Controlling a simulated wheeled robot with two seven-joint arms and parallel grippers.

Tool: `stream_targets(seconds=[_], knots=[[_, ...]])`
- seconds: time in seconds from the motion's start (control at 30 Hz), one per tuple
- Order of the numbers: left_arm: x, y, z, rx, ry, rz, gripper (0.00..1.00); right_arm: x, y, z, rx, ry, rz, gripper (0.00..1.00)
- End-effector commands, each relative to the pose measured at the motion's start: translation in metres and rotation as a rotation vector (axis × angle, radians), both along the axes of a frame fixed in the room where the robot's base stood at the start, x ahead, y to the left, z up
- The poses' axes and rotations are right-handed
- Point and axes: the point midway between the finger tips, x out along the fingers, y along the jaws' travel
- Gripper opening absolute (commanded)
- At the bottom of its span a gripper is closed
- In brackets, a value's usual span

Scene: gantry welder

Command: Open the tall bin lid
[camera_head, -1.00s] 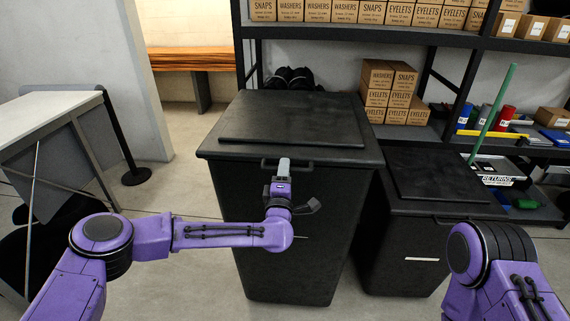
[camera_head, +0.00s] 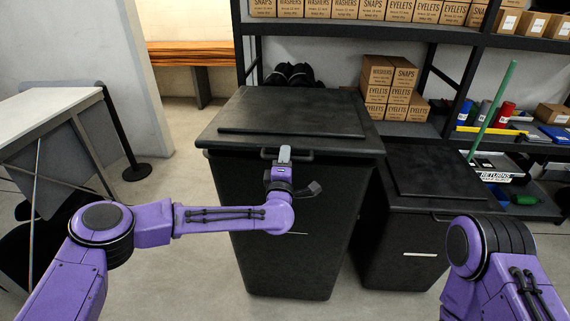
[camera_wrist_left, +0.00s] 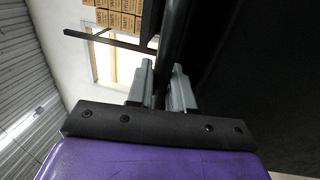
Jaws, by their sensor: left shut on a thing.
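The tall black bin (camera_head: 285,225) stands in the middle of the head view. Its black lid (camera_head: 290,112) has a bar handle (camera_head: 308,155) along the front edge. The lid's front edge sits slightly raised, and its rear stays at the back of the bin. My left gripper (camera_head: 284,154) is at the front of the lid, shut on the handle. In the left wrist view, the two grey fingers (camera_wrist_left: 162,88) are on either side of the dark bar. My right gripper is out of view; only part of that arm shows at the lower right.
A shorter black bin (camera_head: 405,245) with its lid down stands close on the right. A shelf rack (camera_head: 400,32) with cardboard boxes (camera_head: 390,85) is behind. A white table (camera_head: 45,112) and a black post (camera_head: 122,135) are at the left. Some floor is clear left of the tall bin.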

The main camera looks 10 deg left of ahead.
Motion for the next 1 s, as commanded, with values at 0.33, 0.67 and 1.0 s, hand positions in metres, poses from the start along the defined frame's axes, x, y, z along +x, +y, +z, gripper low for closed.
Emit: stream_targets(seconds=[0.33,0.67,1.0], knots=[[0.023,0.0,0.148,-0.001,-0.012,0.002,0.0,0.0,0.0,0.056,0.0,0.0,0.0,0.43],[0.067,0.0,0.253,-0.002,-0.009,0.002,0.0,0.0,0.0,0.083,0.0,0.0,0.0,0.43],[0.1,0.0,0.308,-0.004,-0.006,0.001,0.0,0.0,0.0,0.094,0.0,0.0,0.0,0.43]])
